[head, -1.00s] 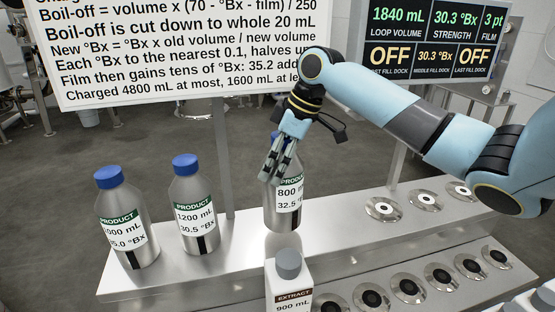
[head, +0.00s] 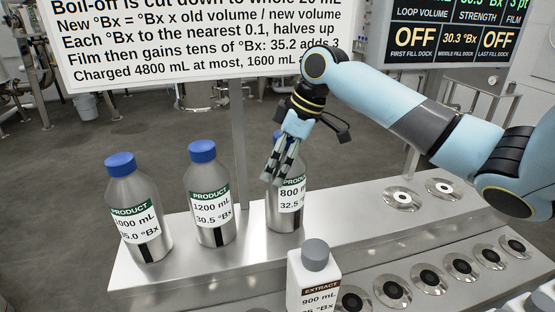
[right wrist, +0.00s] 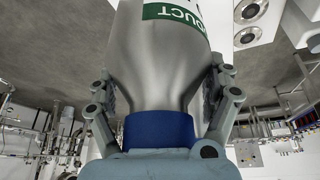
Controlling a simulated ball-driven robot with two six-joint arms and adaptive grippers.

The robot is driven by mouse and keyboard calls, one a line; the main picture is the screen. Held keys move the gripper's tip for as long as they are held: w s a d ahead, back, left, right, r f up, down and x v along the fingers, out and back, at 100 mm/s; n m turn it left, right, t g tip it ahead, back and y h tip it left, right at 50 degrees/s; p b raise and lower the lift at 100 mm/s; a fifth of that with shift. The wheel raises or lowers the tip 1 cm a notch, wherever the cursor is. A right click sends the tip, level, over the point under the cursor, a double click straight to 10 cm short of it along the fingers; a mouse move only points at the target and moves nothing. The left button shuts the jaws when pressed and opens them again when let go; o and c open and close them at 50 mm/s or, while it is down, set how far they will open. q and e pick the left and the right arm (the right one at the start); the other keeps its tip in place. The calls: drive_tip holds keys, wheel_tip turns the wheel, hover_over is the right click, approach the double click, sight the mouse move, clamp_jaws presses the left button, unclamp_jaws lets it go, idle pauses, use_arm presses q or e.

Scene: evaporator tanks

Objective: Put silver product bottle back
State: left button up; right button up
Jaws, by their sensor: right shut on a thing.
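The silver product bottle marked 800 mL, 32.5 °Bx (head: 288,208) is upright in the head view, at the right end of a row of bottles on the upper metal shelf (head: 345,222). My left gripper is not in view.
Silver product bottles marked 1200 mL (head: 213,225) and apparently 1000 mL (head: 147,235) stand to its left. A white extract bottle (head: 313,275) stands in front on the lower step. Empty round docks (head: 402,197) lie to the right. A text board (head: 190,40) and display hang behind.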

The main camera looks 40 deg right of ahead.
drive_tip(key=o, duration=1.4)
drive_tip(key=shift+o, duration=0.6)
drive_tip(key=b+v, duration=0.2)
drive_tip(key=v, duration=0.9)
drive_tip(key=shift+s+r, duration=0.1)
drive_tip(key=shift+r, duration=0.45)
